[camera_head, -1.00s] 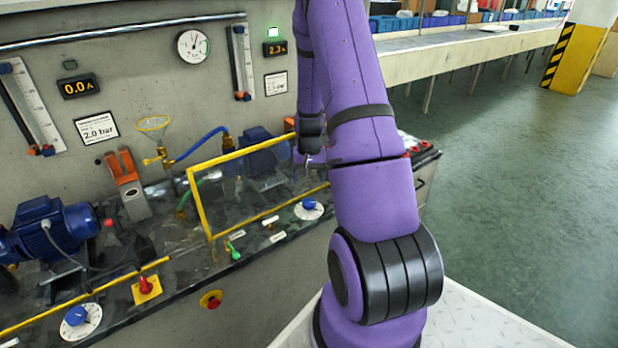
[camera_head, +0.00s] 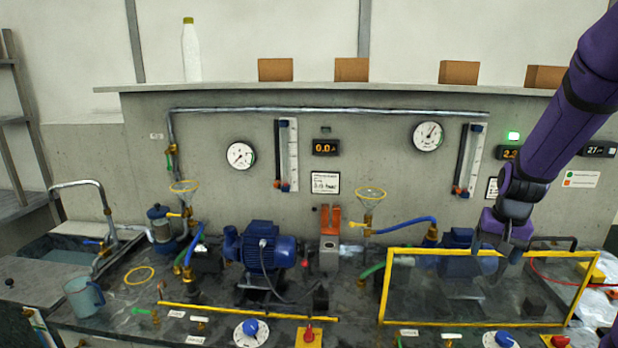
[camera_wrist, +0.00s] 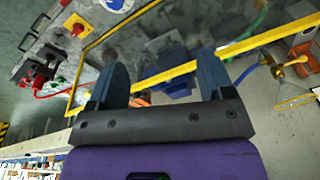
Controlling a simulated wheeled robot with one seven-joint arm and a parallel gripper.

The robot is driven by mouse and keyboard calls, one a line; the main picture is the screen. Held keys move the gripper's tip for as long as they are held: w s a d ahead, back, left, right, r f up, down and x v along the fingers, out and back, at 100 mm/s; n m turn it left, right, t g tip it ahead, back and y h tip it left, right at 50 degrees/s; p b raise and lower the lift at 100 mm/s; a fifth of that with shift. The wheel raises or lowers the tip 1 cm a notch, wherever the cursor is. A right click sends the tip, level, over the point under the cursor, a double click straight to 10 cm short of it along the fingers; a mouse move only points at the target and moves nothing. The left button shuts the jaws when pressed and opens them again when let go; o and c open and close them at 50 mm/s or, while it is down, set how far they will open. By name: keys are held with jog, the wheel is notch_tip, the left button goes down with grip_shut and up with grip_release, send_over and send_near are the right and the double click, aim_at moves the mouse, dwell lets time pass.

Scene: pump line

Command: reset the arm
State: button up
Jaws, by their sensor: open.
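My purple arm reaches in from the right edge of the head view. My gripper (camera_head: 503,250) hangs at the right part of the pump bench, by the top edge of the yellow-framed clear guard (camera_head: 400,290). In the wrist view my gripper (camera_wrist: 160,85) shows two dark blue-grey fingers spread apart with nothing between them. Beyond the fingers lie the yellow frame bar and a blue pump (camera_wrist: 175,82). The right-hand pump (camera_head: 457,237) is partly hidden behind the guard and my gripper in the head view.
A blue pump (camera_head: 262,250) stands mid-bench. Funnels (camera_head: 370,194) and blue hoses rise from the bench. A sink (camera_head: 50,240) and a jug (camera_head: 84,297) are at left. A shelf (camera_head: 330,87) above holds a bottle (camera_head: 191,50) and several brown boxes.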

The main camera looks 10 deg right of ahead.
jog(key=s+a+r+n+t, duration=0.1)
jog(key=s+a+r+n, duration=0.1)
jog(key=s+a+r, duration=0.5)
jog(key=s+a+r+n+t, duration=0.25)
jog(key=s+a+r, duration=0.25)
jog(key=a+r, duration=0.45)
jog(key=s+a+r+n, duration=0.2)
jog(key=s+a, duration=0.1)
jog(key=s, duration=0.5)
jog(key=shift+s+r, duration=0.3)
